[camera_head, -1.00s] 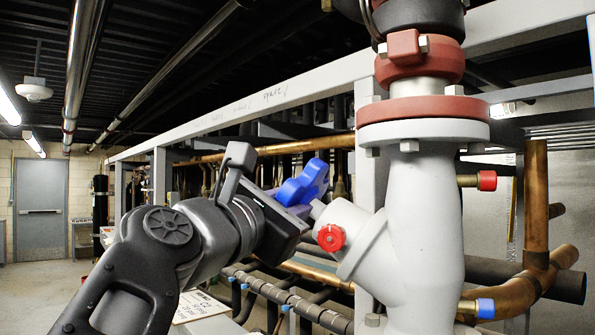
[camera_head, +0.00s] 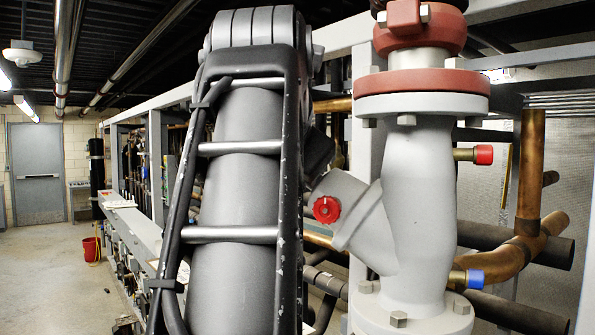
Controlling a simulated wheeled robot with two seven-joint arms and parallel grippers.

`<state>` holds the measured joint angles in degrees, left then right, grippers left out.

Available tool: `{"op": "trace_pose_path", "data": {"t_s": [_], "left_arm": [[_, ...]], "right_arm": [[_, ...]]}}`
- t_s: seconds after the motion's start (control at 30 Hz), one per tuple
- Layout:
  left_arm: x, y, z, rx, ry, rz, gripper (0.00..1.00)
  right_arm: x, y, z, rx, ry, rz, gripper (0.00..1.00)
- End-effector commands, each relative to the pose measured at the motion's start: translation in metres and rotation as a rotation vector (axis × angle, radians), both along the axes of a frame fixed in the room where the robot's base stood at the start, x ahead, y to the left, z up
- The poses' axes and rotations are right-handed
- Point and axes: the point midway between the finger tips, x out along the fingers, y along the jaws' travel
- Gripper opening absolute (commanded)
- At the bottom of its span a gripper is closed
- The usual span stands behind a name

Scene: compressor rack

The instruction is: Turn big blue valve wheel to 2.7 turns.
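The blue valve wheel is hidden now behind my large arm link, which rises from the bottom at centre left. The grey valve body (camera_head: 420,190) stands upright at the right. Its slanted side branch (camera_head: 350,205), with a red cap (camera_head: 327,209), points up and left toward my arm. A small dark part shows between my arm and this branch, possibly part of my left wrist or gripper. The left fingers are hidden, so their grip on the wheel cannot be seen. My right gripper is out of view.
A red flange (camera_head: 423,83) tops the valve. Red-capped (camera_head: 483,155) and blue-capped (camera_head: 474,279) stubs stick out at right, near copper pipes (camera_head: 530,180). Grey rack framing runs behind. Open floor, a red bucket (camera_head: 91,249) and a grey door (camera_head: 38,172) are at left.

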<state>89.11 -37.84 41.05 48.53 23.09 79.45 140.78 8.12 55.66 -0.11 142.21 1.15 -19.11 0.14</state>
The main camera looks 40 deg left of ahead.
Motion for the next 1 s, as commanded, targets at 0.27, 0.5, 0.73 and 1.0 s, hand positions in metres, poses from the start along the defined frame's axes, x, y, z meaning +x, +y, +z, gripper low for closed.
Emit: {"op": "trace_pose_path", "data": {"t_s": [0.27, 0.5, 0.73, 1.0], "left_arm": [[0.0001, 0.0007, 0.0018, 0.0, 0.008, 0.01, 0.0], [0.0001, 0.0004, 0.0022, 0.0, 0.006, 0.009, 0.23], [0.0002, 0.0001, 0.0014, -0.001, 0.008, 0.007, 0.29], [-0.0043, 0.0056, 0.0024, -0.002, 0.008, 0.005, 0.29]], "right_arm": [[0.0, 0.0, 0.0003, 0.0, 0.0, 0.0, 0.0], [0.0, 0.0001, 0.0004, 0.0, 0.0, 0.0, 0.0], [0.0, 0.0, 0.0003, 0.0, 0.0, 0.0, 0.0], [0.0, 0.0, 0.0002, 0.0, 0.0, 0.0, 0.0]]}}
